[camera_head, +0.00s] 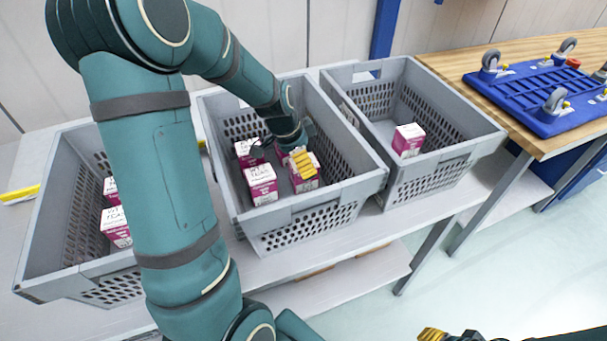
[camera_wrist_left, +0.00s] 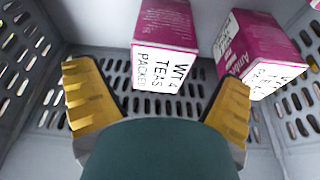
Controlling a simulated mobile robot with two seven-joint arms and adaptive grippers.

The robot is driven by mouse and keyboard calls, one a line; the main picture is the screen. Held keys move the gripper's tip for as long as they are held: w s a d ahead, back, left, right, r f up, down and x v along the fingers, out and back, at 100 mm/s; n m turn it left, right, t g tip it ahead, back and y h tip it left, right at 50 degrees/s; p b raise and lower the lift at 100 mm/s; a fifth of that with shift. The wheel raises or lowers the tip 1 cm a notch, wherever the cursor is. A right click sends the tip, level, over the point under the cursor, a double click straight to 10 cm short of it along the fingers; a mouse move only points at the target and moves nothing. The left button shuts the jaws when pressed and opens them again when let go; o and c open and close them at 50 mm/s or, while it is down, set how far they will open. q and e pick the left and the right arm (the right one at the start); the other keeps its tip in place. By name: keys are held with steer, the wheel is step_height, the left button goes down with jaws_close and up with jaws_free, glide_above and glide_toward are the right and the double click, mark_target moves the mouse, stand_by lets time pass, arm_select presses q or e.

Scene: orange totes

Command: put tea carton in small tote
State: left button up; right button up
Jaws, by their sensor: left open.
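Magenta-and-white tea cartons stand in the grey middle tote (camera_head: 320,213): one at front left (camera_head: 261,186), one at back left (camera_head: 249,153), and one (camera_head: 305,184) partly hidden by my left gripper (camera_head: 302,163). Another shows partly behind it. My left gripper is open and reaches down into this tote, above the cartons. In the left wrist view its yellow fingers (camera_wrist_left: 158,75) are spread, with one tea carton (camera_wrist_left: 166,30) beyond the gap and a tilted-looking one (camera_wrist_left: 245,42) to the right. The grey right tote (camera_head: 440,178) holds one carton (camera_head: 408,140). My right gripper (camera_head: 448,336) is barely in view at the bottom edge.
A grey left tote (camera_head: 60,275) holds cartons (camera_head: 116,227) and is partly hidden by my left arm. The totes stand side by side on a pale bench. A blue wheeled dolly (camera_head: 540,90) lies on a wooden table at right. The right tote has free floor around its carton.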

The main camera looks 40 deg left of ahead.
arm_select(q)
steer(key=x, duration=0.3)
steer(key=shift+w+d+f+b, duration=0.1)
steer(key=shift+w+f+b, duration=0.05)
steer(key=shift+f+b, duration=0.15)
steer(key=c, duration=1.4)
steer(key=shift+r, duration=0.15)
step_height(320, 180, up, 10)
steer(key=shift+p, duration=1.15)
